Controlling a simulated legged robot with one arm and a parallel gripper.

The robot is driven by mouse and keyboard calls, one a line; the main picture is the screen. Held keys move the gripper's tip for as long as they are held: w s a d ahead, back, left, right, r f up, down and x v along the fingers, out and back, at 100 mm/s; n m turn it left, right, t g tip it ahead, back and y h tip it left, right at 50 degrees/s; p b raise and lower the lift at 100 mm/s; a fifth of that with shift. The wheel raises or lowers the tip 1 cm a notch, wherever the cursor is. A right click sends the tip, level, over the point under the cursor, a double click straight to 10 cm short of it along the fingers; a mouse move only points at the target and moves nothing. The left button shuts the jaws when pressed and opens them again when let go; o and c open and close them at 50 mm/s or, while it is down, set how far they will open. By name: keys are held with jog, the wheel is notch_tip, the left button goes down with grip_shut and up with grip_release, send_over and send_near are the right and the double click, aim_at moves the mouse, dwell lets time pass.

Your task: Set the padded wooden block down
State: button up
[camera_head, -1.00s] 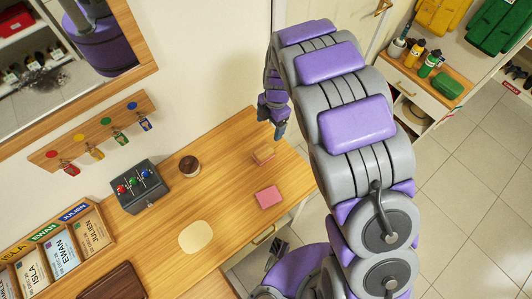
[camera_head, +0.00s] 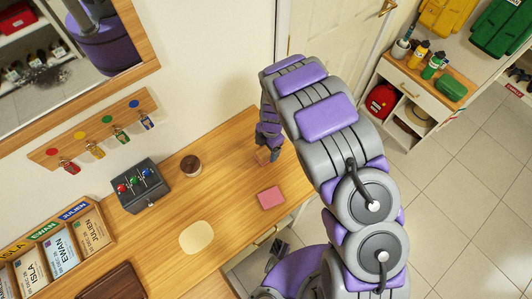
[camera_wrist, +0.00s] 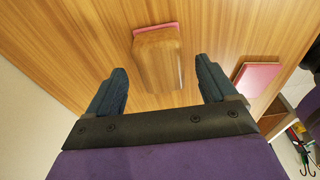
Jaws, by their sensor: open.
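The padded wooden block (camera_wrist: 158,60) rests on the wooden desk in the wrist view, with a pink pad (camera_wrist: 155,28) showing at its far end. My gripper (camera_wrist: 160,85) is open, with one dark finger on each side of the block and a visible gap to both. In the head view the block (camera_head: 263,155) is partly hidden behind my gripper (camera_head: 270,153) near the desk's right end.
A pink square pad (camera_head: 271,198) lies nearby on the desk (camera_head: 225,220), also in the wrist view (camera_wrist: 257,79). A round dark wooden pot (camera_head: 191,165), a grey box with coloured knobs (camera_head: 141,186) and a cream pad (camera_head: 197,237) stand or lie further left.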

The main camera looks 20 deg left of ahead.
jog(key=f, duration=0.2)
jog(key=shift+s+a+f, duration=0.15)
jog(key=shift+a+f, duration=0.1)
jog(key=shift+f, duration=0.05)
jog(key=shift+d+r, duration=0.1)
jog(key=shift+d, duration=0.05)
jog(key=shift+c, duration=0.2)
jog(key=shift+d, duration=0.1)
jog(key=c, duration=1.1)
jog(key=shift+r, duration=0.15)
